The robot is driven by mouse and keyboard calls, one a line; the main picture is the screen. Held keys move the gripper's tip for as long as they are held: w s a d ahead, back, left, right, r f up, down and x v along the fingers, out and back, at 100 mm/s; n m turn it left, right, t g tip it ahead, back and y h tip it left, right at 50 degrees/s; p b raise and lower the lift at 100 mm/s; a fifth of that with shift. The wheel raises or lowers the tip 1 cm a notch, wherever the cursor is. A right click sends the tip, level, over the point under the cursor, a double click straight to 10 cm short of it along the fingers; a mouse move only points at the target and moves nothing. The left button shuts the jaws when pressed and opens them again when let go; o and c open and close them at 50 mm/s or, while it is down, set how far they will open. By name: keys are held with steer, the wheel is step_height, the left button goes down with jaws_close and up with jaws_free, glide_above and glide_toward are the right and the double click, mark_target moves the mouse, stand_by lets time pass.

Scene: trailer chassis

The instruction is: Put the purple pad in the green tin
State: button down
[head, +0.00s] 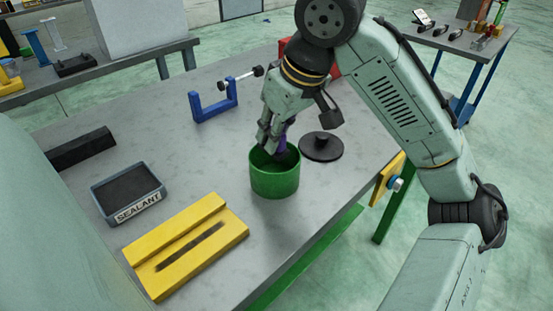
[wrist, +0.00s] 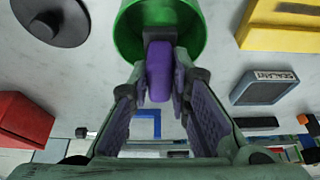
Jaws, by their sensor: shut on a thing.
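The green tin (head: 274,182) stands open on the grey table, and it also shows in the wrist view (wrist: 128,35). My gripper (head: 273,150) is pointed down at the tin's mouth, with its fingertips at the rim. In the wrist view my gripper (wrist: 160,80) is shut on the purple pad (wrist: 160,70), which sits between the fingers in front of the tin's opening. In the head view only a bit of purple shows beside the fingers. I cannot tell how far the pad is inside the tin.
A black round lid (head: 321,147) lies right of the tin. A blue bracket (head: 214,104) stands behind it, and a red block (wrist: 22,120) lies near. A yellow block (head: 187,245) and a sealant tray (head: 128,194) are at the left. The table between them is clear.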

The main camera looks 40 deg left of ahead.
mark_target(281, 151)
steer(key=shift+f, duration=3.45)
steer(key=shift+f, duration=0.2)
steer(key=c, duration=1.8)
jaws_free()
steer(key=shift+d+r, duration=0.1)
steer(key=shift+r, duration=0.45)
steer(key=v, duration=1.1)
steer(key=shift+d+r, duration=0.1)
steer(key=shift+r, duration=0.05)
